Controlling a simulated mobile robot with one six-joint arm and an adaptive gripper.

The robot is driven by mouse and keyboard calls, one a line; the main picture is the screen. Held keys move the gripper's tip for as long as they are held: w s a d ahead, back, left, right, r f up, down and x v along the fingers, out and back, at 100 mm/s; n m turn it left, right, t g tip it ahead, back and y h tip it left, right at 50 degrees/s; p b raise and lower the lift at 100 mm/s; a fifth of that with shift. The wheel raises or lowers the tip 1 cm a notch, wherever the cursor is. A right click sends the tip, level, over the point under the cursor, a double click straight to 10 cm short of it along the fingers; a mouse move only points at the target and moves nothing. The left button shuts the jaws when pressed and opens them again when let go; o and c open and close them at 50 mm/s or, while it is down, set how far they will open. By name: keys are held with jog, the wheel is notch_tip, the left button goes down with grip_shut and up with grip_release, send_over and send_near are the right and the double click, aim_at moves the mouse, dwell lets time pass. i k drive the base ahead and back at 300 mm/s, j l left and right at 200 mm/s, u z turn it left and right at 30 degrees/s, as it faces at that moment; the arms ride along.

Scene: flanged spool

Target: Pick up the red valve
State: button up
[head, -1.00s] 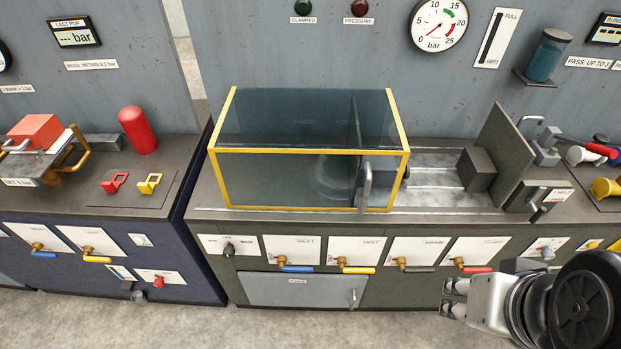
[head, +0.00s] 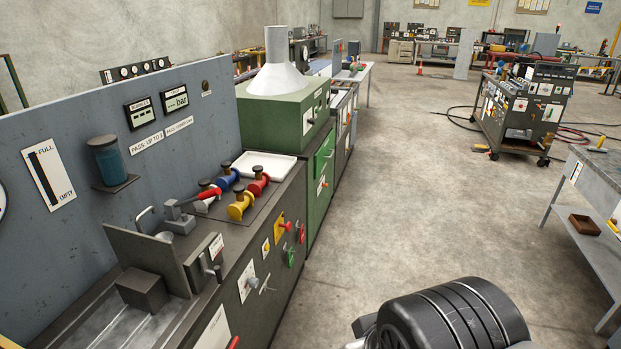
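The red valve (head: 259,182) is a flanged, spool-shaped body with a dark end. It lies on the bench top in the head view, left of centre. A blue valve (head: 223,181) lies just to its left and a yellow valve (head: 241,205) lies in front of it. A pale valve (head: 204,203) is farther left, partly hidden by a red lever handle. Part of my arm shows at the bottom right, over the floor and well away from the valves. My gripper's fingers are not visible.
A white tray (head: 264,167) sits behind the valves. A clamp (head: 178,216) and an upright grey plate (head: 144,255) stand to their left. A green cabinet with a hood (head: 282,113) adjoins the bench. The floor (head: 380,200) beside it is open; a grey table stands at right.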

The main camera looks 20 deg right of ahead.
aim_at(262, 179)
jog(key=i+l, duration=0.2)
jog(key=i, duration=0.35)
jog(key=i+l+u, duration=0.1)
jog(key=i+l, duration=0.15)
jog(key=i, duration=0.3)
jog(key=i+l, duration=0.25)
jog(key=i, duration=0.3)
jog(key=i+l, duration=0.25)
jog(key=i, duration=0.25)
jog(key=i+l+u, duration=0.1)
jog(key=i+l, duration=0.15)
jog(key=i, duration=0.3)
jog(key=i+l, duration=0.3)
jog(key=i, duration=0.25)
jog(key=u, duration=0.05)
